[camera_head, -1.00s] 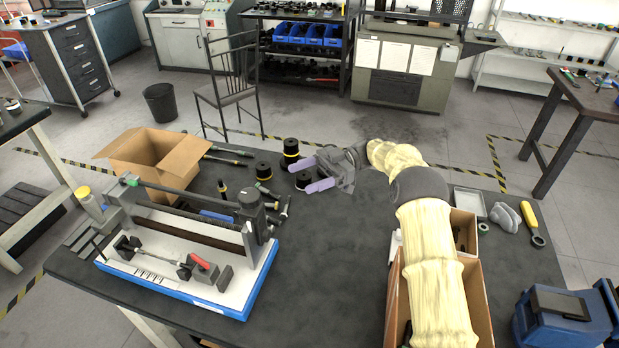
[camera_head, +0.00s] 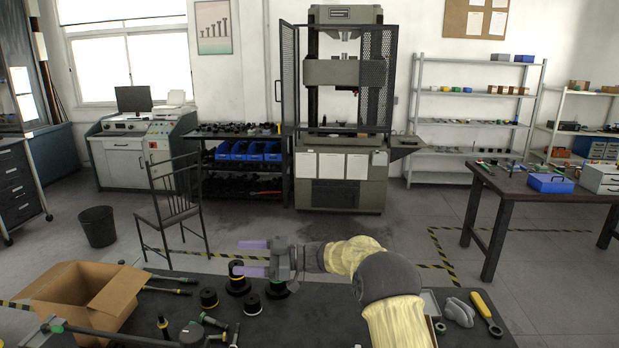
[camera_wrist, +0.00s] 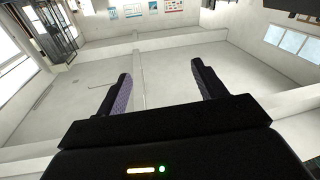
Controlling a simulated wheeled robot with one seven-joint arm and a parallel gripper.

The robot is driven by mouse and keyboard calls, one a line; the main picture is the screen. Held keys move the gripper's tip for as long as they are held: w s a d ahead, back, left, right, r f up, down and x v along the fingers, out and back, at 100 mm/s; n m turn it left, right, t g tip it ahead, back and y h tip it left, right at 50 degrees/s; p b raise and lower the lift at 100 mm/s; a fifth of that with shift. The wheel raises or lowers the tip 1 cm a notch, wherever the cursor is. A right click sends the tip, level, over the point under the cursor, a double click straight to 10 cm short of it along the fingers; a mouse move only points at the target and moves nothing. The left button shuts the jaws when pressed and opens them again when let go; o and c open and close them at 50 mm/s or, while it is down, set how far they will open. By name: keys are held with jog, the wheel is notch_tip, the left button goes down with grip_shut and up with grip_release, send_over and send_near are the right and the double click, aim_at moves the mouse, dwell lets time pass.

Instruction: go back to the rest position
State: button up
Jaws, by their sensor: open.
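My gripper (camera_head: 254,257) is above the far edge of the dark workbench (camera_head: 330,318) in the head view, with its two purple fingers pointing left. The fingers are apart with nothing between them. In the wrist view the gripper (camera_wrist: 162,92) is also open and empty, facing the room's walls and bare floor. My arm, in a pale yellow sleeve, reaches in from the lower right.
An open cardboard box (camera_head: 117,303) stands at the bench's left. Beyond the bench are a black chair (camera_head: 177,199), a bin (camera_head: 98,226) and a tall testing machine (camera_head: 343,120). Floor between them is clear.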

jog(key=w+d+r+m+t+h, duration=0.45)
jog(key=d+m+t, duration=0.35)
jog(key=t, duration=0.4)
jog(key=s+d+f+m+h+p, duration=0.1)
jog(key=s+d+m+h, duration=0.1)
jog(key=d+h, duration=0.15)
jog(key=s+d+f+m+t+h, duration=0.1)
jog(key=d+f+m+h, duration=0.15)
jog(key=d, duration=0.25)
jog(key=s+d+f+m+h+p, duration=0.1)
jog(key=s+d+m+h, duration=0.15)
jog(key=d+h, duration=0.2)
jog(key=s+d+f+m+g+h, duration=0.1)
jog(key=s+d+f+m+g, duration=0.1)
jog(key=s, duration=0.7)
jog(key=s+d+f+m+g+h, duration=0.1)
jog(key=s+d+f+g, duration=0.2)
jog(key=s, duration=0.7)
jog(key=s+d+f+m+g+h, duration=0.1)
jog(key=s+d+f+m+g, duration=0.1)
jog(key=s, duration=0.7)
jog(key=d+f+g, duration=0.1)
jog(key=d, duration=0.1)
jog(key=shift+s+d+f+m+g+h+p, duration=0.25)
jog(key=shift+s+d+m+g+h+p, duration=0.05)
jog(key=shift+s+d+g, duration=0.1)
